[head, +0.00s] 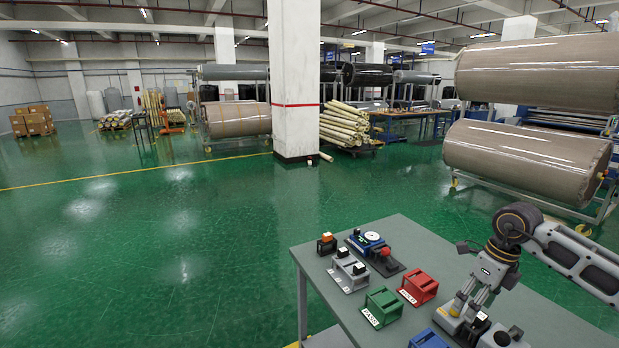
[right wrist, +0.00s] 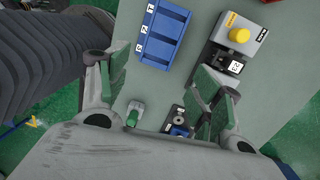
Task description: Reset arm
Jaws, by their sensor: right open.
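My right gripper (head: 464,312) hangs fingers-down over the near right part of the grey-green table (head: 400,236), with its arm coming in from the right. In the right wrist view its two green-padded fingers (right wrist: 155,85) stand wide apart, and I see nothing held between them. Bare table and part of a blue box (right wrist: 160,38) with white labels show between and beyond the fingers. My left gripper is not in view.
A grey box with a yellow button (right wrist: 238,36) lies beyond the right finger. Green floor at left is open.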

